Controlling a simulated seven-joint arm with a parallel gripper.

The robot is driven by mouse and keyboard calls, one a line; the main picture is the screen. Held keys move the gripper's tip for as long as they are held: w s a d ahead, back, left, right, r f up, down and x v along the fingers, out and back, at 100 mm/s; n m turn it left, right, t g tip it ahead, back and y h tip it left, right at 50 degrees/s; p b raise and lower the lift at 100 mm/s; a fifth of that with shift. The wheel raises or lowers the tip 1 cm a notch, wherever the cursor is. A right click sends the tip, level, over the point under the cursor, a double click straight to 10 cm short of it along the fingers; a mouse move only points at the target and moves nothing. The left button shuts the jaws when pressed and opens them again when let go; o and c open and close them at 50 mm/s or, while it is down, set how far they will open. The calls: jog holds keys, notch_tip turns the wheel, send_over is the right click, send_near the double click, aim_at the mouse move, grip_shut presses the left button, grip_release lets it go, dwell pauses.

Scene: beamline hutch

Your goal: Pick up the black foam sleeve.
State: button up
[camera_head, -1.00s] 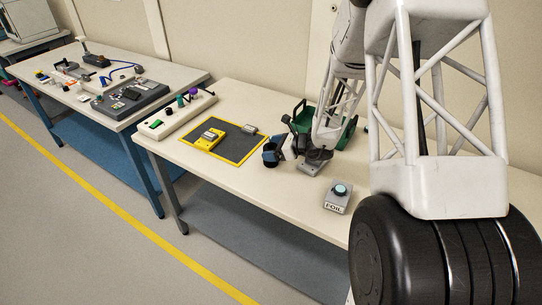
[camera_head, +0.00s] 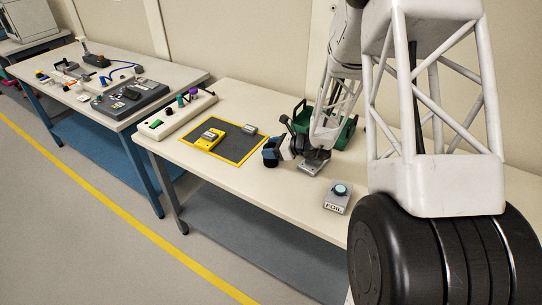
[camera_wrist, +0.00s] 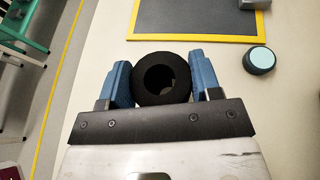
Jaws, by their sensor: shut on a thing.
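The black foam sleeve (camera_wrist: 138,92) is a thick dark ring with a round hole in the wrist view. My gripper (camera_wrist: 160,76) is shut on it, with one blue finger against each side. In the head view my gripper (camera_head: 276,151) is at the near right corner of the yellow-edged mat, and the sleeve (camera_head: 269,160) shows only as a small dark shape, partly covered by a blue finger. I cannot tell whether the sleeve touches the table.
The grey mat (camera_head: 239,150) holds a yellow device (camera_head: 209,140) and a small grey block (camera_head: 249,129). A FOIL-labelled box (camera_head: 337,198) stands right of my gripper. A green crate (camera_head: 349,132) is behind. A teal-topped round thing (camera_wrist: 259,60) is beside the mat.

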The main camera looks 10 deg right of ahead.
jog(key=shift+c, duration=0.5)
jog(key=shift+r, duration=0.1)
jog(key=shift+r, duration=0.65)
notch_tip(320, 180, up, 2)
jog(key=s+r, duration=0.1)
jog(key=s, duration=1.5)
jog(key=shift+a+r, duration=0.15)
jog(key=shift+r, duration=0.1)
